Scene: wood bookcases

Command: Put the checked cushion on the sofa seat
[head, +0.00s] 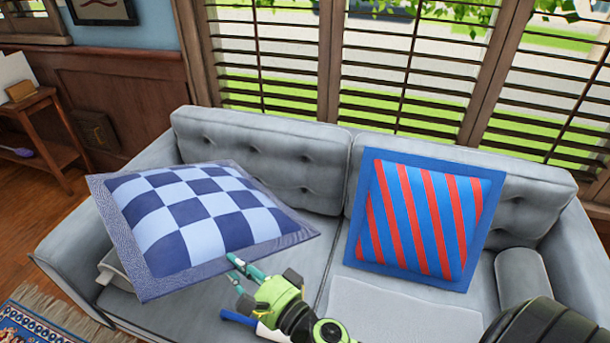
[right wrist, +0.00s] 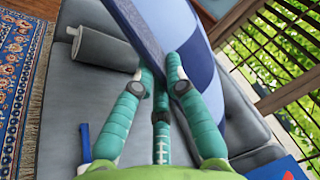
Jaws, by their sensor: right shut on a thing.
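The checked cushion (head: 197,213), light and dark blue with a patterned border, is over the left half of the grey sofa (head: 345,302). It is tilted, and its left corner reaches over the left armrest. My right gripper (head: 240,268) is shut on the cushion's near edge. In the right wrist view, the fingers (right wrist: 161,84) pinch the cushion (right wrist: 178,32) by its border. I cannot tell whether the cushion's underside touches the seat or backrest. My left gripper is not in view.
A red and blue striped cushion (head: 420,220) leans on the right backrest. A grey bolster (head: 522,277) lies at the right armrest; another (right wrist: 102,49) lies by the left one, partly under the checked cushion. A small blue object (right wrist: 84,143) is near my gripper. Windows (head: 405,75) stand behind.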

